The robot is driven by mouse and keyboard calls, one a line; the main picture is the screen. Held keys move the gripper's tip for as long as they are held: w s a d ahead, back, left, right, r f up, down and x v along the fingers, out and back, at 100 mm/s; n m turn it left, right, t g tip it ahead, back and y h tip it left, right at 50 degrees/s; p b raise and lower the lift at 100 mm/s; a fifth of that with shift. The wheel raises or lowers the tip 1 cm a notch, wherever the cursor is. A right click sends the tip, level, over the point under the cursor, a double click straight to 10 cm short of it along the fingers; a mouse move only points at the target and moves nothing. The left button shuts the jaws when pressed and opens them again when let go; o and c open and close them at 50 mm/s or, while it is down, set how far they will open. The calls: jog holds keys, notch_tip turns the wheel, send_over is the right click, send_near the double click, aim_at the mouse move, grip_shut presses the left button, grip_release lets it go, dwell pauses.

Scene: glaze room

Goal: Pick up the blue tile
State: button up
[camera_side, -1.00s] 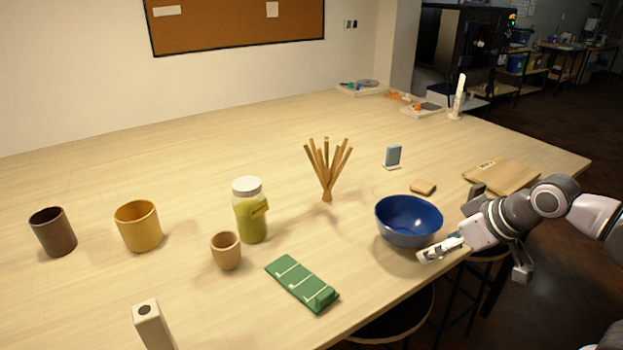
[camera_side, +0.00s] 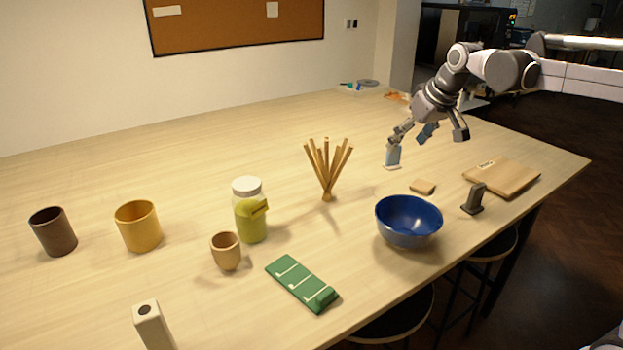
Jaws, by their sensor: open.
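The blue tile (camera_side: 393,156) stands upright in a small pale base on the table, behind the blue bowl. My gripper (camera_side: 428,135) is open above and to the right of the tile, with its fingers spread and pointing down. The left finger overlaps the tile's top edge in the picture. I cannot tell whether it touches the tile or is only in front of or behind it. Nothing shows held between the fingers.
A blue bowl (camera_side: 408,222), a small tan block (camera_side: 423,187), a dark stand (camera_side: 473,199) and a wooden board (camera_side: 503,178) are nearer the front. A bundle of sticks (camera_side: 327,170) stands to the left. Bare table lies between the sticks and tile.

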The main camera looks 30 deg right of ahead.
jog(key=w+d+f, duration=0.1)
jog(key=w+d, duration=0.7)
jog(key=w, duration=0.1)
jog(key=m+g, duration=0.1)
send_over(392, 165)
jog(key=s+d, duration=0.1)
notch_tip(392, 165, down, 9)
jog(key=shift+s+f, duration=0.15)
jog(key=shift+f, duration=0.05)
jog(key=shift+a+x, duration=0.1)
jog(key=shift+x, duration=1.3)
jog(key=shift+a+x, duration=0.15)
jog(key=shift+x, duration=1.25)
jog(key=shift+s, duration=0.1)
jog(key=c, duration=1.3)
